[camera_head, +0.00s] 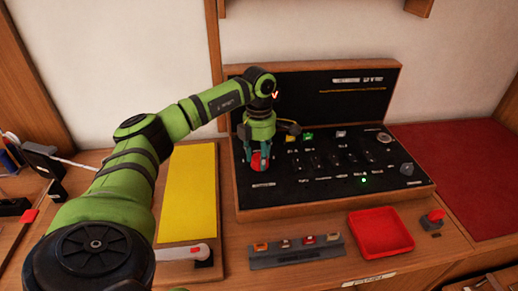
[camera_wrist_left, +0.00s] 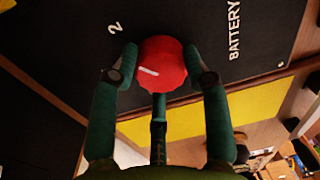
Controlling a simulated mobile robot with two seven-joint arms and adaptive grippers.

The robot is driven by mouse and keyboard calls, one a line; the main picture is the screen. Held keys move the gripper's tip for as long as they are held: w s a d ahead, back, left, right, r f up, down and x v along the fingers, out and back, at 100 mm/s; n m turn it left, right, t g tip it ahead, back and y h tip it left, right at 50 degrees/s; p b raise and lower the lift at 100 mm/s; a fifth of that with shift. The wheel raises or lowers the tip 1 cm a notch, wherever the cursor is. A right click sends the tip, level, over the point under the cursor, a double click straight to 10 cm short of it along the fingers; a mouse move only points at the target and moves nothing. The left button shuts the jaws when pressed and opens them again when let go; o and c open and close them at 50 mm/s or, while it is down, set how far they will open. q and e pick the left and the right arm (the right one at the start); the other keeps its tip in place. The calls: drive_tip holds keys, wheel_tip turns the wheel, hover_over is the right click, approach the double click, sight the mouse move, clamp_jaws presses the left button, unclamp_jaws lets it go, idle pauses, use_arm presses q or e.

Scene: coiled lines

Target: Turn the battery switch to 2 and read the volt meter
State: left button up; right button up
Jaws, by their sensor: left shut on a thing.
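The battery switch is a round red knob (camera_head: 257,163) at the left end of the black panel (camera_head: 300,190). In the left wrist view the red knob (camera_wrist_left: 165,60) sits between my fingertips, with a white line on its lower left part. The "2" label (camera_wrist_left: 115,28) is at upper left of the knob, and the "BATTERY" label (camera_wrist_left: 235,30) is to its right. My left gripper (camera_head: 258,155) is shut on the knob, a finger on each side. A small red mark (camera_head: 275,95) shows beside my wrist on the raised lid; I cannot tell whether it belongs to the volt meter.
The panel holds several black switches and a lit green lamp (camera_head: 364,180). In front are a grey strip (camera_head: 297,252) of small coloured parts, a red tray (camera_head: 381,231) and a red-knobbed part (camera_head: 433,219). A yellow board (camera_head: 190,195) lies left.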

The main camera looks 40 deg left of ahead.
use_arm(q)
drive_tip(key=shift+w+d+r+m, duration=0.15)
drive_tip(key=shift+w+m, duration=0.1)
drive_tip(key=shift+m, duration=0.85)
drive_tip(key=o, duration=1.1)
drive_tip(key=shift+d, duration=0.1)
drive_tip(key=shift+o, duration=0.3)
wheel_tip(320, 180, up, 12)
drive_tip(key=shift+w+a, duration=0.2)
drive_tip(key=shift+w, duration=0.05)
